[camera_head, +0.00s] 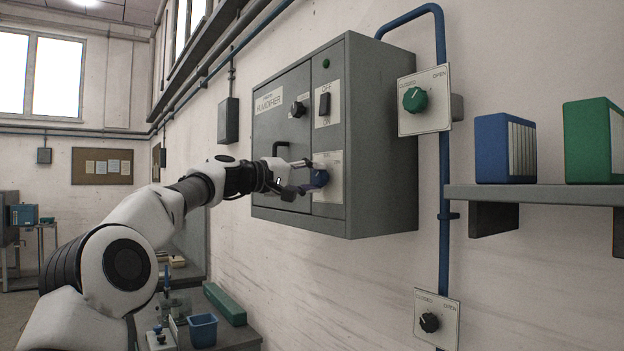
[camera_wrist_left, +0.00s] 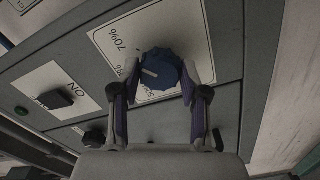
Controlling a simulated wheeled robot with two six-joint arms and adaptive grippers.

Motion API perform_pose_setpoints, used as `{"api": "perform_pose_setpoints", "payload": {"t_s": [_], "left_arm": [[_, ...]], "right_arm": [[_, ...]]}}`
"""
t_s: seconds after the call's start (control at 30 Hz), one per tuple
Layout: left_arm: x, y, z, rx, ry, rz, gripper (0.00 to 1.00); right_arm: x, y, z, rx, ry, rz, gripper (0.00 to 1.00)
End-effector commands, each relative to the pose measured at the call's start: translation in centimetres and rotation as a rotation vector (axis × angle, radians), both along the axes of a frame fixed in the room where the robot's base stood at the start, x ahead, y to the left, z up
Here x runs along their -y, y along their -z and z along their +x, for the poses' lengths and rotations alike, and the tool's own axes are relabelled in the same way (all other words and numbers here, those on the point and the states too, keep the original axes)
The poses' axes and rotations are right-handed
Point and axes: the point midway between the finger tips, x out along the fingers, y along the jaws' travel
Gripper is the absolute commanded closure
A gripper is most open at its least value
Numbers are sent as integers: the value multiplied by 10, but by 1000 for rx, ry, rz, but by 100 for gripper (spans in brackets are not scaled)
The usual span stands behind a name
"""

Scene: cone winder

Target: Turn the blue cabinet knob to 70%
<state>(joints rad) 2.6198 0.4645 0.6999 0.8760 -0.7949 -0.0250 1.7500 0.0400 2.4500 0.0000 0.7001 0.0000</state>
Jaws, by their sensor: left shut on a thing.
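The blue knob (camera_head: 317,179) is on the lower right of the grey humidifier cabinet's front (camera_head: 282,130), on a white scale plate. In the left wrist view the blue knob (camera_wrist_left: 160,70) has a white pointer line, and the plate (camera_wrist_left: 122,35) shows a "70%" mark. My left gripper (camera_head: 305,177) reaches in from the left and is shut on the blue knob. In the left wrist view its two fingers (camera_wrist_left: 160,88) lie on either side of the knob. Part of the plate's lettering is hidden by the gripper. My right gripper is not in view.
Above the blue knob are a black switch (camera_head: 325,104) and a small black knob (camera_head: 298,109); a black door handle (camera_head: 281,149) is close to my gripper. A green valve knob (camera_head: 415,99) is on the wall at right. A shelf (camera_head: 540,194) holds blue and green binders.

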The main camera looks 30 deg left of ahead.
Motion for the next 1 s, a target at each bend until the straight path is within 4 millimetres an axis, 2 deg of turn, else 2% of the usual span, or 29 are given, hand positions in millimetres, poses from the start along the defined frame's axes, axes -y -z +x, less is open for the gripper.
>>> {"api": "perform_pose_setpoints", "payload": {"t_s": [0.17,0.2,0.23,0.27,0.63,0.9,1.0], "left_arm": [[0,1,0,-2,1,2,90],[0,1,0,-2,1,2,45],[0,1,0,-2,1,2,34],[0,1,0,-2,1,2,30],[-3,0,-6,-1,1,-2,30],[-22,0,-53,1,2,-4,30],[-27,1,-64,-1,1,-2,30]], "right_arm": [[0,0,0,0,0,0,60],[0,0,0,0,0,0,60],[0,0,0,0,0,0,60],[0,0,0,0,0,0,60],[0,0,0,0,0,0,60],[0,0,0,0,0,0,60],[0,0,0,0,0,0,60]]}}
